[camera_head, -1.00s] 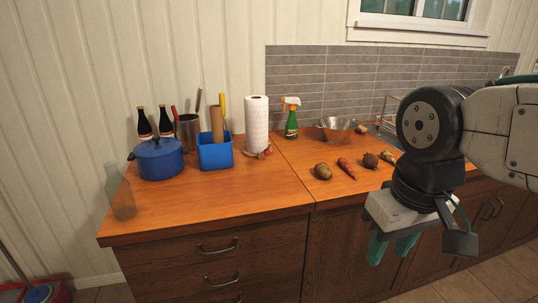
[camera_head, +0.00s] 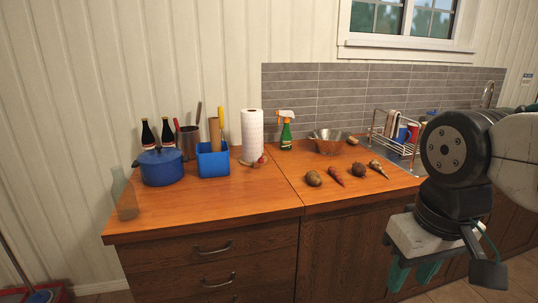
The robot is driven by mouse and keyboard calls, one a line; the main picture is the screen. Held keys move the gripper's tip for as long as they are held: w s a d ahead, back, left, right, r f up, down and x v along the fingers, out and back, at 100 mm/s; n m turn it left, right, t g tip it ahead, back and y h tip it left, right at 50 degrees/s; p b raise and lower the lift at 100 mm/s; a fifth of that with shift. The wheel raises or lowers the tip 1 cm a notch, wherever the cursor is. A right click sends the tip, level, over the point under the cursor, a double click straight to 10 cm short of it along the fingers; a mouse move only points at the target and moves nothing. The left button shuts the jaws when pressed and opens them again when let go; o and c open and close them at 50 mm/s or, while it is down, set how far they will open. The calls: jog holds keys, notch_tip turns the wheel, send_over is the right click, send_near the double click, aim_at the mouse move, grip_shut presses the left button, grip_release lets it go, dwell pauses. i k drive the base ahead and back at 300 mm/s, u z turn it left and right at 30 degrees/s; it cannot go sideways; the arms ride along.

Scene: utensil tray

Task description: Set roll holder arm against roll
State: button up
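A white paper towel roll (camera_head: 252,134) stands upright on the wooden counter, near the back and close to the seam. Its holder base (camera_head: 257,162) shows as a small brown and reddish piece at the foot of the roll. The holder arm cannot be made out clearly at this size. My gripper (camera_head: 413,277) hangs at the lower right, in front of the counter and far from the roll. Its two teal fingers point down with a small gap between them, and nothing shows between them.
Left of the roll stand a blue bin (camera_head: 213,160), a blue pot (camera_head: 161,167) and dark bottles. Right of it are a green spray bottle (camera_head: 286,132), a metal colander (camera_head: 328,142) and several vegetables. A glass bottle (camera_head: 123,194) stands at the left edge. The front left counter is clear.

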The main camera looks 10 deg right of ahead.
aim_at(261, 160)
jog(key=u, duration=0.15)
jog(key=i, duration=1)
jog(key=u, duration=0.55)
